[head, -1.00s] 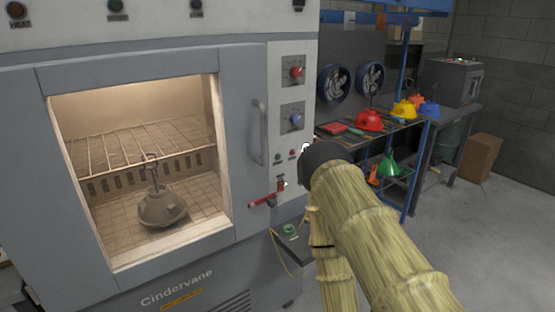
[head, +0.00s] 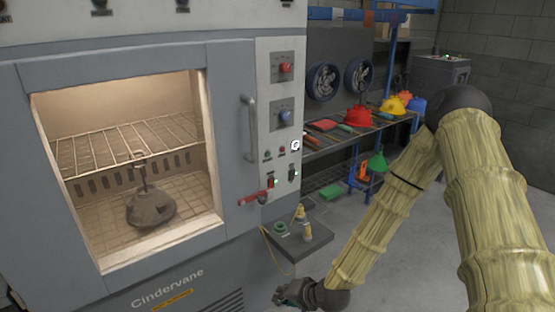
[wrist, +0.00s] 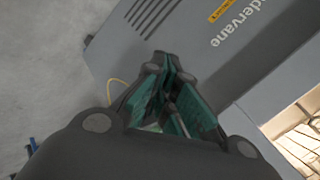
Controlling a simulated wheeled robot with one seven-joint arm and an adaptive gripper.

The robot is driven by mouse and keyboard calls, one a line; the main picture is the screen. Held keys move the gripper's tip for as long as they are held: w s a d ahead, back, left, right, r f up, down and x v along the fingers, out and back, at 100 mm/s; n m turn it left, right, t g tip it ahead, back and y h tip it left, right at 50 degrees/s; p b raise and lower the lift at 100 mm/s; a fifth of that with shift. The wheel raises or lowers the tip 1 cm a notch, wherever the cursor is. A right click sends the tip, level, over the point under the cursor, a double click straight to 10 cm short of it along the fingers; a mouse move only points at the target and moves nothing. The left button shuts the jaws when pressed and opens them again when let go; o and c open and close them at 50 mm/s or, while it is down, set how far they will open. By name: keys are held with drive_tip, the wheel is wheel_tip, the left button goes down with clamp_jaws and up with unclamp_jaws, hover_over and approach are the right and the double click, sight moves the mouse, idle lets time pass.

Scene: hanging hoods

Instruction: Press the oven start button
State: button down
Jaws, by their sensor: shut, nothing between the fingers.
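The grey oven (head: 228,165) stands at the left with its windowed door shut and its inside lit. The labels are too small to read, so I cannot tell which is start. My gripper (head: 284,295) is low in front of the oven, well below the panel and apart from it. In the wrist view my gripper (wrist: 168,75) is shut and empty, with green finger pads.
A small grey shelf (head: 305,243) with a green round button (head: 282,227) and yellowish fittings juts out below the panel. A red lever (head: 254,198) and door handle (head: 250,128) stick out. A bench (head: 345,140) with coloured hoods stands behind. Open floor lies right.

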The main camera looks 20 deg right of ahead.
sight(271, 153)
drive_tip(key=w+d+r+m+t, duration=0.2)
drive_tip(key=w+r, duration=0.4)
drive_tip(key=r, duration=0.4)
drive_tip(key=w+d+r+m+t+y, duration=0.1)
drive_tip(key=w+d+r+t, duration=0.3)
drive_tip(key=r, duration=0.6)
drive_tip(key=w+d+r+m+t, duration=0.3)
drive_tip(key=w+d+r, duration=0.4)
drive_tip(key=r, duration=0.3)
drive_tip(key=shift+w+r+b, duration=0.25)
drive_tip(key=shift+w+b, duration=0.1)
drive_tip(key=shift+w, duration=0.2)
drive_tip(key=shift+w, duration=0.1)
drive_tip(key=p+x, duration=0.2)
drive_tip(key=x, duration=1.1)
drive_tip(key=shift+a+p, duration=0.1)
drive_tip(key=shift+p, duration=0.2)
drive_tip(key=shift+w+a, duration=0.15)
drive_tip(key=shift+w, duration=0.25)
